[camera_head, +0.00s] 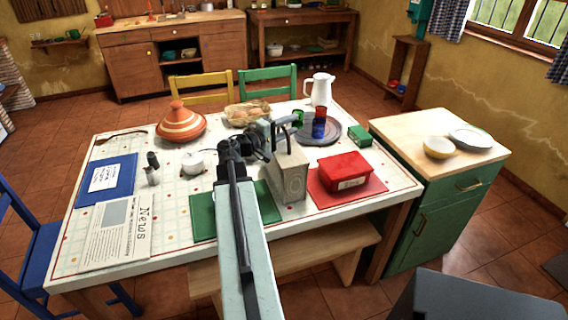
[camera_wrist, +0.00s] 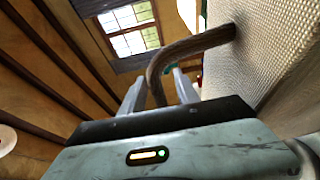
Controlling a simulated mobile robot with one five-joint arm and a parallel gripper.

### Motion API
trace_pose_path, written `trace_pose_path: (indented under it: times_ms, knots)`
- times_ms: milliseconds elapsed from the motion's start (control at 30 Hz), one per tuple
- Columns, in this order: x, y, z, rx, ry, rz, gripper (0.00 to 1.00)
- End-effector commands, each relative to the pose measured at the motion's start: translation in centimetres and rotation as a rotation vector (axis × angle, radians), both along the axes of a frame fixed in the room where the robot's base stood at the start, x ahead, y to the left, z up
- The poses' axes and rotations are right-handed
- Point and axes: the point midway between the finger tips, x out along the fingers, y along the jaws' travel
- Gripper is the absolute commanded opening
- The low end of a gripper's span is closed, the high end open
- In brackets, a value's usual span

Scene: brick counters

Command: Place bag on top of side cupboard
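The bag (camera_head: 291,178) is a beige-grey woven box shape with a dark curved handle. It stands upright on the dining table, between a green mat and a red box. My gripper (camera_head: 280,127) is at the handle, above the bag's top. In the wrist view, the handle passes between the two fingers of my gripper (camera_wrist: 160,85), with a gap showing beside it, so the fingers look open around it. The bag's woven side (camera_wrist: 270,50) fills the upper right there. The side cupboard (camera_head: 385,142) is green with a pale wooden top, right of the table.
A red box (camera_head: 344,170), a grey tray with cups, a green box (camera_head: 360,135) and a white jug (camera_head: 319,90) stand near the bag.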

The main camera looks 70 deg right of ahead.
Motion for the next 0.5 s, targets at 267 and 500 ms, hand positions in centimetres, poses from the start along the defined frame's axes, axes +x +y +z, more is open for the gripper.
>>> trace_pose_path:
  times_ms: [267, 500]
  knots:
    - [-0.03, 0.01, -0.01, 0.0, 0.0, -0.001, 0.0]
    - [-0.05, 0.02, -0.02, 0.001, 0.0, -0.001, 0.0]
